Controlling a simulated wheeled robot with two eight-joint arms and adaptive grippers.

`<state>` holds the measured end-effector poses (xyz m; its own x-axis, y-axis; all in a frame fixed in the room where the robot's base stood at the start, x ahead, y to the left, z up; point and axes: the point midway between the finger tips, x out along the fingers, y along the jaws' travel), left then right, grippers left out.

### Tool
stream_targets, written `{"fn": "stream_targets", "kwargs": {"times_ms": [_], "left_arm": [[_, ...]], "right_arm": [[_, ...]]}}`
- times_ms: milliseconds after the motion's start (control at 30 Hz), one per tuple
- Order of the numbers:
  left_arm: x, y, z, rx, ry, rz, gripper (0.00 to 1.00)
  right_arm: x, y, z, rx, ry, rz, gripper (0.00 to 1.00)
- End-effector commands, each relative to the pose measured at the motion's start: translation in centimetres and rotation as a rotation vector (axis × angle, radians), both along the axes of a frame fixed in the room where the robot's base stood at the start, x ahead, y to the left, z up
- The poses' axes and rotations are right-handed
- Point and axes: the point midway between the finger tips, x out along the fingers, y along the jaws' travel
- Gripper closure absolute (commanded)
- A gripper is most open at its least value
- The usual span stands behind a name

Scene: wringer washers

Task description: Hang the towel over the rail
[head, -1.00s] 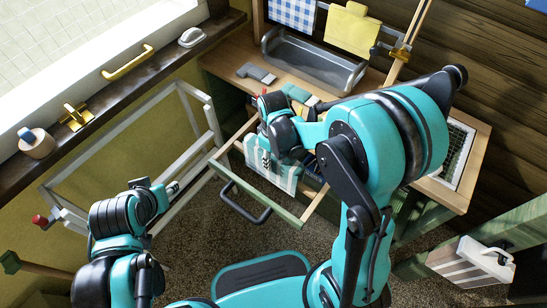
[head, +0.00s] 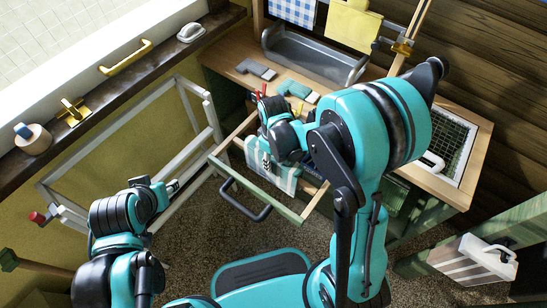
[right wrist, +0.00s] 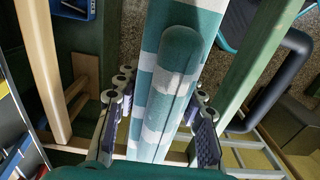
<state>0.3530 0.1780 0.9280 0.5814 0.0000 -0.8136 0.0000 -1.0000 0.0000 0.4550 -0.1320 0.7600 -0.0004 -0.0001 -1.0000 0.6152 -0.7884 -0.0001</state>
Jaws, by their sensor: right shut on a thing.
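The teal-and-white striped towel (head: 285,178) is in the open drawer's area in the head view, partly hidden by my right arm. In the right wrist view the folded towel (right wrist: 173,75) runs between the fingers of my right gripper (right wrist: 160,118), which is shut on it. My right gripper (head: 266,122) is over the drawer in the head view, its fingertips largely hidden. My left gripper (head: 172,187) is at the lower left, beside a pale grey rail frame (head: 128,133), away from the towel; its jaw opening is unclear.
The drawer (head: 222,165) is pulled out, with a dark handle (head: 245,200) in front. Checked and yellow cloths (head: 352,30) hang behind a grey trough (head: 312,60). Another striped cloth (head: 470,262) hangs at right. The dark sill (head: 100,85) borders the left.

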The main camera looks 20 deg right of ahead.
Motion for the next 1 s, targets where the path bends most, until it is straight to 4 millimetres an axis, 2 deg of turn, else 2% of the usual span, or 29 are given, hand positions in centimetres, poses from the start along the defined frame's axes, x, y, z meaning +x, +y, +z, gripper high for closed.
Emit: {"fn": "stream_targets", "kwargs": {"times_ms": [800, 1000], "left_arm": [[0.0, 0.0, 0.0, 0.0, 0.0, 0.0, 0.6], [0.0, 0.0, 0.0, 0.0, 0.0, 0.0, 0.6]], "right_arm": [[0.0, 0.0, -3.8, 0.0, 0.0, 0.0, 1.0], [0.0, 0.0, -4.2, 0.0, 0.0, 0.0, 1.0]]}}
